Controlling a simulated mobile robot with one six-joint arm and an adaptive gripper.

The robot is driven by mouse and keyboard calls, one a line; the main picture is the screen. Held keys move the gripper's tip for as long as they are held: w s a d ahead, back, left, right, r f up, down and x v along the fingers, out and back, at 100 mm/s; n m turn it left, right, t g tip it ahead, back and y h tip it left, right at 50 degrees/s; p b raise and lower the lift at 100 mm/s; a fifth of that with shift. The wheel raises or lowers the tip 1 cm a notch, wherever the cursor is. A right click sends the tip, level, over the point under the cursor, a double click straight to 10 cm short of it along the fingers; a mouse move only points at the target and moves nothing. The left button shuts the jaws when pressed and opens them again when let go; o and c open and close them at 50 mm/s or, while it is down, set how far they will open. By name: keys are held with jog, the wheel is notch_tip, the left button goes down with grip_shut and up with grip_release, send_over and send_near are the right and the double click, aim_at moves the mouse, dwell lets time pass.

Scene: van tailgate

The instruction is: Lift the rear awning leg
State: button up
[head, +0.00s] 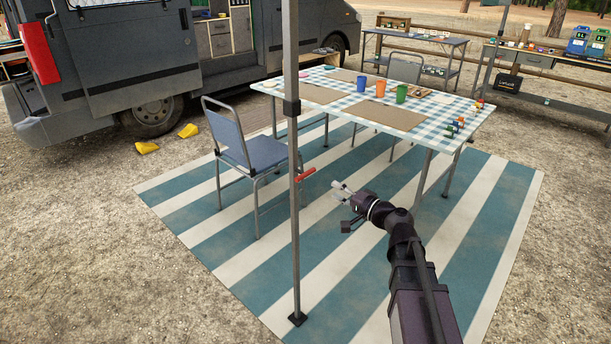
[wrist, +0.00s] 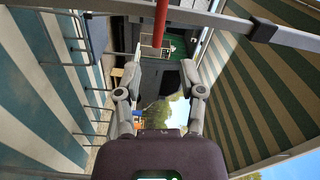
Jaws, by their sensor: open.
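The rear awning leg (head: 294,230) is a grey upright pole with a dark collar and a dark foot on the striped mat. A red handle (head: 305,175) sticks out from its right side at mid-height. In the wrist view the leg (wrist: 225,20) crosses the top, and the red handle (wrist: 160,22) points down between the finger lines, just beyond the tips. My gripper (head: 340,203) is open and empty to the right of the handle. In the wrist view its two fingers (wrist: 160,68) stand apart, with no visible contact with the handle.
A blue chair (head: 255,152) stands behind the leg to the left. A table with a checked cloth (head: 450,112) holds cups and mats behind my gripper. The grey van (head: 135,55) and yellow wedges (head: 147,148) are farther back. The striped mat (head: 350,250) is clear around the leg's foot.

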aim_at(302, 172)
jog(key=shift+a, duration=0.1)
jog(key=x, duration=1.3)
jog(key=shift+w+a, duration=0.25)
jog(key=shift+c, duration=0.2)
grip_shut()
